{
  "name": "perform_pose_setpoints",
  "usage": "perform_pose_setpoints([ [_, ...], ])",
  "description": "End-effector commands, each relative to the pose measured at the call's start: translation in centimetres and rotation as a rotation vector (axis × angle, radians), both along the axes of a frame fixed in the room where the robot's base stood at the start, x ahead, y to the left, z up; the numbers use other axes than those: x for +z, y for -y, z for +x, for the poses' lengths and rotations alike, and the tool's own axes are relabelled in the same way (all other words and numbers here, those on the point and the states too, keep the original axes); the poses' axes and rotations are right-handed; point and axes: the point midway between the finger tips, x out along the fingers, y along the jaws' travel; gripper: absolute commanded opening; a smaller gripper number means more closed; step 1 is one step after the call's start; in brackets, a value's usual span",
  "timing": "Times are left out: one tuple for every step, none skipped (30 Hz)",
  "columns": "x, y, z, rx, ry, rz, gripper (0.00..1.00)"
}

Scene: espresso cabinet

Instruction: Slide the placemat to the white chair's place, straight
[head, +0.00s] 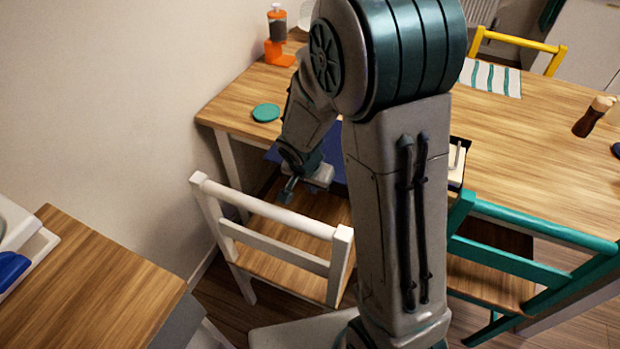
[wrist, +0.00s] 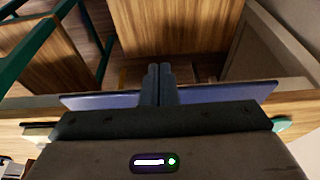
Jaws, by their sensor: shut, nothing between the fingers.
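The dark blue placemat (head: 333,152) lies at the table's front edge behind the white chair (head: 275,235), partly hidden by my arm. Its front part appears to reach past the table edge. In the wrist view the placemat (wrist: 222,94) shows as a blue strip on both sides of my fingers; my gripper body hides the rest. My gripper (head: 287,190) is shut and empty, at the placemat's front side above the white chair's seat. Its fingertips show in the wrist view (wrist: 160,70). Whether they touch the placemat I cannot tell.
A teal coaster (head: 266,112) lies left of the placemat. A dark tray (head: 459,182) with a pale item stands to its right, partly behind my arm. A teal chair (head: 520,255) stands at front right. A striped mat (head: 490,77) lies before the yellow chair (head: 520,42).

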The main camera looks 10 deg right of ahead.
Motion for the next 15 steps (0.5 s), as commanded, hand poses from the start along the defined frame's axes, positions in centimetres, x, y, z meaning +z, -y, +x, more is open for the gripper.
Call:
perform_pose_setpoints([
  [-1.2,0.2,0.2,0.000,-0.004,-0.001,0.00],
  [-1.7,0.3,0.3,0.000,-0.004,-0.001,0.00],
  [-2.3,0.4,0.5,0.001,-0.004,-0.002,0.00],
  [-2.8,0.5,0.6,-0.001,-0.003,-0.001,0.00],
  [-3.3,0.6,0.7,0.000,-0.003,-0.001,0.00],
  [-3.8,0.7,0.9,0.000,-0.003,-0.001,0.00],
  [-3.2,1.1,1.4,-0.003,0.000,0.000,0.00],
  [-3.2,1.4,1.7,-0.004,-0.001,0.001,0.00],
  [-3.1,1.7,2.2,-0.004,0.001,0.001,0.00],
  [-3.1,1.9,2.4,-0.004,0.000,0.002,0.00],
  [-3.2,2.1,2.7,-0.004,-0.001,0.001,0.00],
  [-3.2,2.3,3.0,-0.003,-0.001,0.001,0.00],
  [-3.2,2.4,3.2,-0.003,0.001,0.001,0.00],
  [-3.2,2.6,3.4,-0.002,0.000,0.000,0.00],
  [-3.2,2.7,3.6,-0.001,0.000,0.000,0.00],
])
